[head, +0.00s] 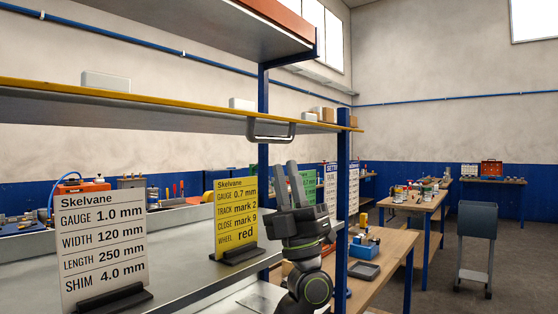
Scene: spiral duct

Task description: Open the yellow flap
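A long panel with a yellow front edge, which I take to be the yellow flap (190,101), lies roughly level across the shelving, seen from slightly below. A grey bar handle (271,138) hangs at its front edge, right of the middle. My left gripper (287,166) points upward below the handle and slightly to its right. Its two dark fingers look apart, with nothing visible between them. The fingertips show clear of the handle in the picture; the depth between them is hard to judge. My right gripper is not in view.
Below the panel, a white Skelvane sign (104,245) and a yellow sign (236,215) stand on a grey shelf. A blue post (343,185) rises right of my gripper. Pale boxes (106,81) show above the panel. Workbenches (400,247) and a grey cart (476,240) stand right.

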